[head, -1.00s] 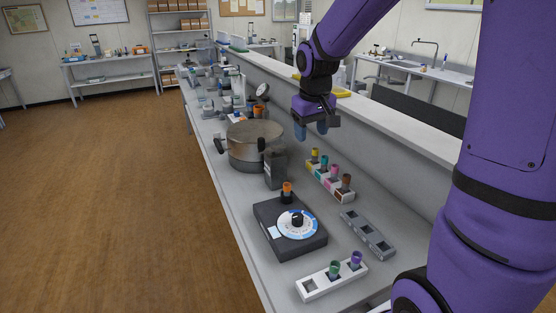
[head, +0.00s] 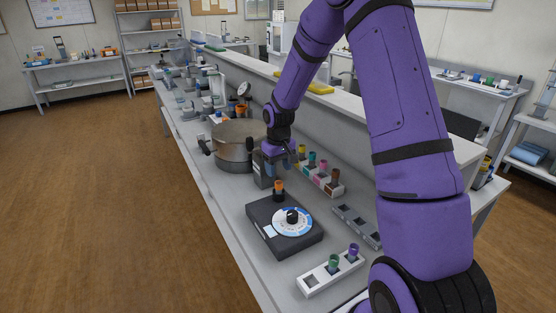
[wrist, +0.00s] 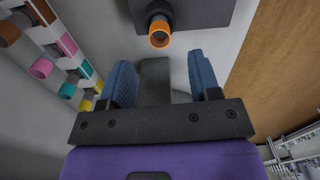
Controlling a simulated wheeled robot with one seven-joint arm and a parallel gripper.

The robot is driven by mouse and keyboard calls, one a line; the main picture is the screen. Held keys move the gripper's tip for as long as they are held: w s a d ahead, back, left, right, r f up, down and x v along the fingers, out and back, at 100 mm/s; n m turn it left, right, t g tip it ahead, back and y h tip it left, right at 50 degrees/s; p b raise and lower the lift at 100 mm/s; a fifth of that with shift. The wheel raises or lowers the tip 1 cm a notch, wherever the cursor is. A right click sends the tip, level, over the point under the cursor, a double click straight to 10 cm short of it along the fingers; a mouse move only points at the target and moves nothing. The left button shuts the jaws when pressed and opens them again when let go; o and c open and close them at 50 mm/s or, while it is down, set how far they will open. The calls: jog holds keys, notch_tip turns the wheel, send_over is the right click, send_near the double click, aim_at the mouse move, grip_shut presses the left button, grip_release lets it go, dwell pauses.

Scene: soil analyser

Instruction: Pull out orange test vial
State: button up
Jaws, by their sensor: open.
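The orange test vial (head: 279,186) stands upright in the far end of the dark analyser box (head: 256,215), which has a blue and white dial (head: 292,220). In the wrist view the vial's orange cap (wrist: 159,36) shows beyond the fingertips, near the middle between them. My gripper (head: 280,163) is open and empty, above and just behind the vial, apart from it. Its two blue fingers (wrist: 164,80) are spread in the wrist view.
A rack of coloured vials (head: 318,174) stands right of the gripper. An empty grey rack (head: 357,224) and a white rack (head: 331,274) with green and purple vials lie nearer. A large metal pot (head: 234,155) stands behind left. A raised ledge borders the bench.

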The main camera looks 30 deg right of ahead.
aim_at(279, 183)
notch_tip(279, 183, down, 8)
jog(key=shift+r, duration=0.2)
jog(key=shift+c, duration=0.2)
grip_shut()
jog(key=c, duration=0.9)
grip_release()
grip_shut()
jog(key=shift+r, duration=0.7)
jog(key=shift+r, duration=2.95)
